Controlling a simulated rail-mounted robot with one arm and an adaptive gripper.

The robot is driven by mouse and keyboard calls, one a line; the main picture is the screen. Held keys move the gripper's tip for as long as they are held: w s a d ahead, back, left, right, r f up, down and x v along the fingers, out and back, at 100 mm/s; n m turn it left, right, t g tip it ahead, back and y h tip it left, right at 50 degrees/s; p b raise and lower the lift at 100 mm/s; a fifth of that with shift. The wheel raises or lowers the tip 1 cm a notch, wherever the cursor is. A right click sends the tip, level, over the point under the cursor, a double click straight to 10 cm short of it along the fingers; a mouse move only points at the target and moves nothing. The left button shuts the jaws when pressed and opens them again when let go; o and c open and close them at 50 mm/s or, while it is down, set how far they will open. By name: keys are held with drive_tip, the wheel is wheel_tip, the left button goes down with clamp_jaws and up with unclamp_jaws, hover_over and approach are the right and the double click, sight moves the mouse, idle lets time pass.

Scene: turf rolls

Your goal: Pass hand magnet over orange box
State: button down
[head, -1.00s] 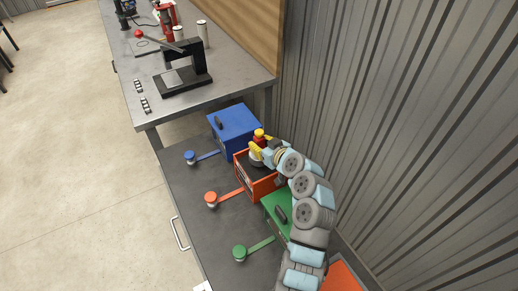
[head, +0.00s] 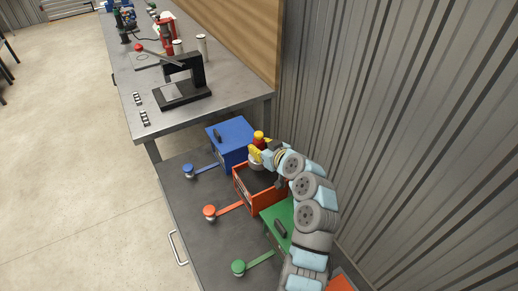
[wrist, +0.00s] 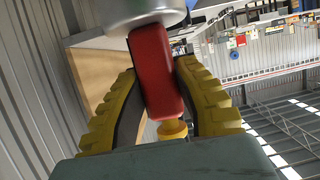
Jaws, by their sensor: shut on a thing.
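My gripper (head: 257,153) has yellow fingers shut on the hand magnet. The magnet's red handle (wrist: 154,70) with a yellow knob sits between the fingers in the wrist view, and its silver round base (wrist: 145,12) is at the top edge. In the head view its red and yellow top (head: 259,137) shows above the fingers. The orange box (head: 266,201) is open at the top, with a dark inside. The magnet appears over or beside its far end, near the blue box; the exact height and contact cannot be told. My arm hides the box's right side.
A blue box (head: 231,141) stands behind and a green box (head: 277,225) in front, both with lids. Blue (head: 188,170), orange (head: 210,212) and green (head: 238,267) knobs on strips lie to the left. A higher grey bench (head: 190,115) stands behind.

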sight(257, 132)
drive_tip(key=shift+r+p, duration=0.55)
drive_tip(key=shift+r, duration=2.4)
